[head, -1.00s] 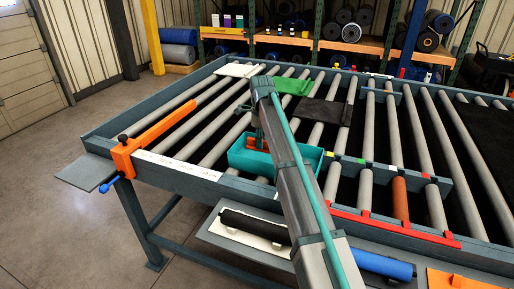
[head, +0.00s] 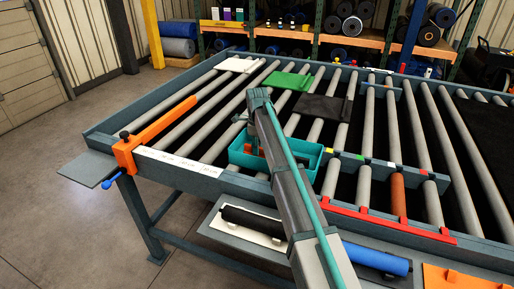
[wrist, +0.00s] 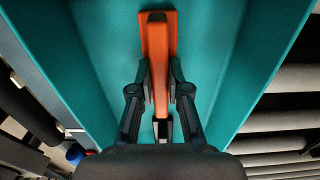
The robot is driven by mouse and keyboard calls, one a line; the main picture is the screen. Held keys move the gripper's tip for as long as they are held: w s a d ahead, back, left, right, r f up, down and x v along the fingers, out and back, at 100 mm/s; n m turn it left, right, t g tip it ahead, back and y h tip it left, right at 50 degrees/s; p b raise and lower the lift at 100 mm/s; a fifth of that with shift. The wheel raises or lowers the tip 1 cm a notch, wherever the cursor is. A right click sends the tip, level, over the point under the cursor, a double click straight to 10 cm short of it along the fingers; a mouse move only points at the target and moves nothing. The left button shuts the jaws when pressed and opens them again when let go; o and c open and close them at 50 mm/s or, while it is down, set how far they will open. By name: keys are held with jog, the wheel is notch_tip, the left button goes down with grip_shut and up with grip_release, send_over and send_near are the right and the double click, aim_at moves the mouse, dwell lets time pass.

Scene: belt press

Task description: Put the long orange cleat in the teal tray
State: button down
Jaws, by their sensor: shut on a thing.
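My gripper (wrist: 160,82) is shut on the long orange cleat (wrist: 160,50), one finger on each side. The cleat points lengthwise along the tray, above or on its floor; I cannot tell whether it touches. In the head view my arm hides part of the tray.
White (head: 238,65), green (head: 288,81) and dark (head: 321,106) pads lie behind the tray. A red rail (head: 390,222) runs at front right. A lower shelf holds black (head: 252,223) and blue (head: 376,260) rolls.

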jog(key=c, duration=1.1)
grip_release()
jog(key=shift+f, duration=0.1)
jog(key=shift+c, duration=0.2)
notch_tip(320, 180, up, 12)
jog(key=b, duration=0.3)
jog(key=shift+r, duration=0.2)
jog(key=shift+f, duration=0.1)
